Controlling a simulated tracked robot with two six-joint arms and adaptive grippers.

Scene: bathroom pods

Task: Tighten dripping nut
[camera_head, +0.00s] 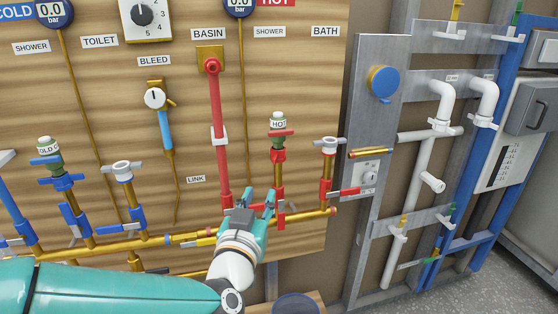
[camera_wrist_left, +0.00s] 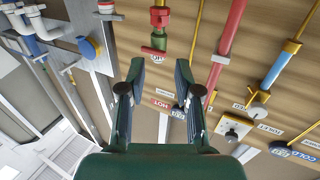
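Pipes with several nuts and fittings are mounted on a wooden board (camera_head: 110,70). I see no drip, so I cannot tell which nut is dripping. The red basin pipe (camera_head: 217,130) runs down to the brass manifold (camera_head: 185,239). To its right stands the hot valve (camera_head: 278,124) with a green and white top. My left gripper (camera_head: 256,200) is open in front of the lower red pipework, between these two. In the left wrist view my left gripper (camera_wrist_left: 160,80) has its fingers apart with nothing between them. The hot valve (camera_wrist_left: 158,42) shows beyond the fingertips there. My right gripper is not in view.
A grey metal frame (camera_head: 360,90) with white pipes (camera_head: 425,150) stands to the right. Red lever handles (camera_head: 342,192) and blue valves (camera_head: 75,215) stick out near the manifold. A dark round container (camera_head: 296,304) is at the bottom. Grey floor is free at lower right.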

